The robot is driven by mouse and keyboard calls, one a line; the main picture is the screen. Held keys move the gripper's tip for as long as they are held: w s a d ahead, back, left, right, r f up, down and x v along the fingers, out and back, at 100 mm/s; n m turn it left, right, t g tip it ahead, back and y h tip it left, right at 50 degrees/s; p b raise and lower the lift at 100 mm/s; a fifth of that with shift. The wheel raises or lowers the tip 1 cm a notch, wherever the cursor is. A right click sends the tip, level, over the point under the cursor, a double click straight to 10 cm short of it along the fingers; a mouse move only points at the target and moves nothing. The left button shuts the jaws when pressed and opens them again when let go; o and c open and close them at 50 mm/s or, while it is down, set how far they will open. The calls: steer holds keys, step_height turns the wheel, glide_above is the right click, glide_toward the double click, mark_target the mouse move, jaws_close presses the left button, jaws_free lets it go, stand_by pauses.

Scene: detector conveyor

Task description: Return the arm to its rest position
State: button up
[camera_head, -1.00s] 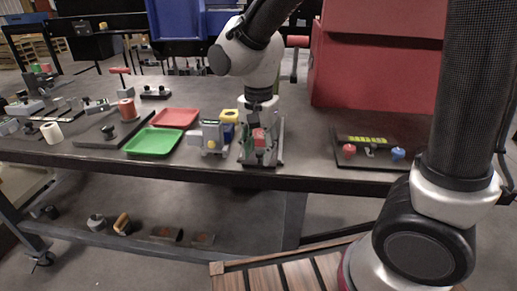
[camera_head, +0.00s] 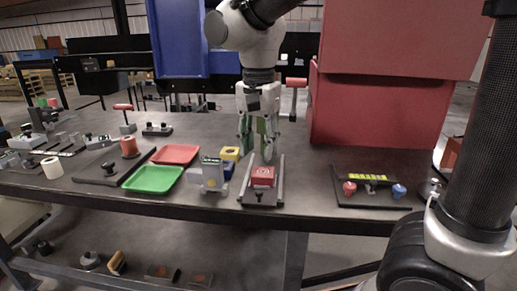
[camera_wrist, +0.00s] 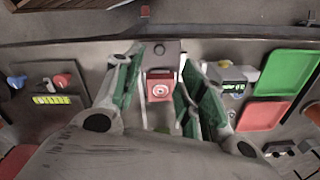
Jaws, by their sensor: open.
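My gripper (camera_head: 258,155) hangs pointing down over the back part of the small conveyor (camera_head: 261,197), with its green-padded fingers spread and nothing between them. A red block (camera_head: 262,176) with a round white mark on top rests on the conveyor between its two side rails, in front of the fingertips in the head view. In the wrist view the red block (camera_wrist: 160,89) shows through the gap between the open fingers (camera_wrist: 165,95), apart from them.
Left of the conveyor stand a grey device (camera_head: 211,174) with a small display and a yellow-topped part (camera_head: 230,154). Green (camera_head: 153,179) and red (camera_head: 175,154) trays lie further left. A black panel with knobs (camera_head: 371,197) lies right. A large red cabinet (camera_head: 375,105) stands behind it.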

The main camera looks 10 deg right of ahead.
steer(key=s+d+n+t, duration=0.2)
steer(key=s+d, duration=0.4)
steer(key=d, duration=0.6)
steer(key=s+d+r+n+t, duration=0.1)
steer(key=s+d+n, duration=0.4)
steer(key=d, duration=0.8)
steer(key=shift+s+d+t, duration=0.25)
steer(key=shift+s+t, duration=0.2)
steer(key=shift+t, duration=0.25)
